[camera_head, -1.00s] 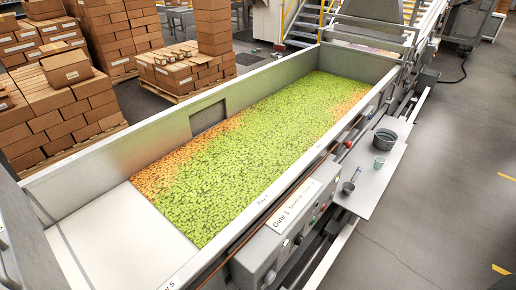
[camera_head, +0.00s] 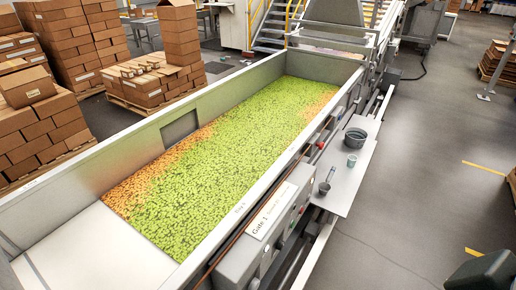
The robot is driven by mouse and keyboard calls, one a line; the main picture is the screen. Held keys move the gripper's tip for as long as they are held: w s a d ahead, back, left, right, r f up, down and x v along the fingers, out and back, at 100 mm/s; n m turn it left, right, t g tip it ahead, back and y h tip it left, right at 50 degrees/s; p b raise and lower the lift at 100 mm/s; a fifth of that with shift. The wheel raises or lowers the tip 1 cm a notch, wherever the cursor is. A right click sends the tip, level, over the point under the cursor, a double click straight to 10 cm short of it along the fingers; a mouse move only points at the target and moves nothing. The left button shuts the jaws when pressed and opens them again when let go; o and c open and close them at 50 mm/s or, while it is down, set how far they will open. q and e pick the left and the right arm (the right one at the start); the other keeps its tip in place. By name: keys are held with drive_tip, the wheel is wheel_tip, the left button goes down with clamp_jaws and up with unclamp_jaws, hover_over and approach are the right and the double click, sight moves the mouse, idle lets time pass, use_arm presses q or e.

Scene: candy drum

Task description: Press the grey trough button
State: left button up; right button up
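The long grey trough (camera_head: 215,95) runs diagonally through the view, filled with green and orange candy (camera_head: 210,165). A grey control box (camera_head: 240,262) is fixed along its near right side, with a "Gate 1" label (camera_head: 270,210) on top. The box's right face carries several small buttons and knobs (camera_head: 293,224), among them red and green ones. They are too small for me to single out the grey button with certainty. A dark rounded part, probably of my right arm, shows in the bottom right corner. No gripper fingers of mine are visible.
A pale side shelf (camera_head: 348,180) beside the trough holds a grey bowl (camera_head: 354,136), a small cup (camera_head: 352,160) and a scoop (camera_head: 326,182). Stacked cartons (camera_head: 45,130) stand to the left. The grey floor (camera_head: 420,190) on the right is mostly clear.

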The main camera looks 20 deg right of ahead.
drive_tip(key=shift+c, duration=0.3)
clamp_jaws()
idle(0.7)
idle(1.0)
